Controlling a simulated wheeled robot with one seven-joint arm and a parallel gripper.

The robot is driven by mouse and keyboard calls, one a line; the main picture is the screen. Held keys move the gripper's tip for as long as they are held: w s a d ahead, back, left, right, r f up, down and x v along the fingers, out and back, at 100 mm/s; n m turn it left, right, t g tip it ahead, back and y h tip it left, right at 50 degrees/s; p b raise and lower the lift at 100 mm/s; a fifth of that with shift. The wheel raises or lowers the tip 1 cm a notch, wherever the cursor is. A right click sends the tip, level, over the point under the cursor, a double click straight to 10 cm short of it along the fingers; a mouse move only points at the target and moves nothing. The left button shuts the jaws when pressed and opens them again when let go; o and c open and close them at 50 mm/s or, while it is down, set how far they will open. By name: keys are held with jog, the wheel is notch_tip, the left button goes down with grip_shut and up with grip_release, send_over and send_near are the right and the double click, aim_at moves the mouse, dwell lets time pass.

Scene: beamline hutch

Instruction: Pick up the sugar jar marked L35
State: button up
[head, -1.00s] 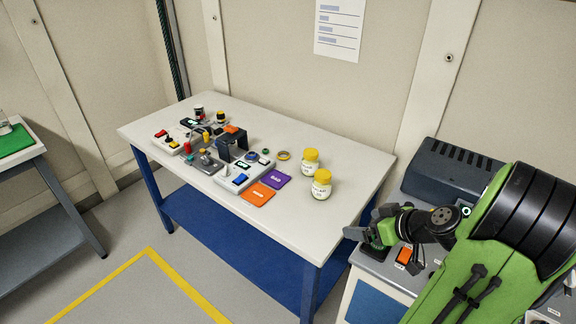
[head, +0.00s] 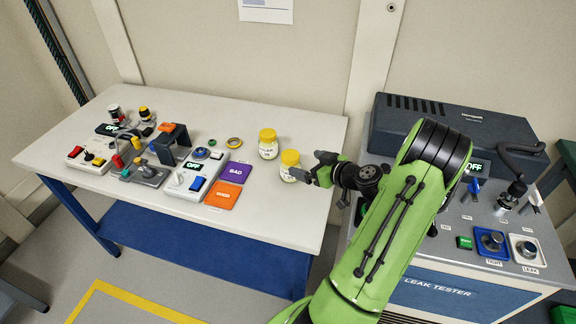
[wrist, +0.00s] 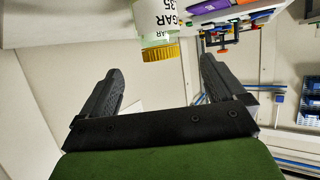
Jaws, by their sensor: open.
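Two pale sugar jars with yellow lids stand on the white table, a rear jar (head: 268,149) and a front jar (head: 289,167). Their labels are too small to read in the head view. My gripper (head: 306,166) is open beside the front jar, at its right, and partly overlaps it. In the wrist view, a jar (wrist: 156,18) with a label ending in "GAR" and "35" is cut by the top edge. A yellow lid (wrist: 160,53) shows below it, between my open fingers (wrist: 160,75) and beyond their tips. Nothing is held.
A purple "BAD" pad (head: 236,172) and an orange pad (head: 222,196) lie left of the jars. Switch boxes and a black bracket (head: 172,145) stand further left. A leak tester (head: 440,285) stands right of the table (head: 270,222). The table's front right is clear.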

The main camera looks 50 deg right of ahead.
aim_at(291, 158)
jog(key=x, duration=0.8)
jog(key=shift+w+f, duration=0.15)
jog(key=shift+c, duration=0.3)
jog(key=c, duration=1.2)
jog(key=shift+c, duration=0.3)
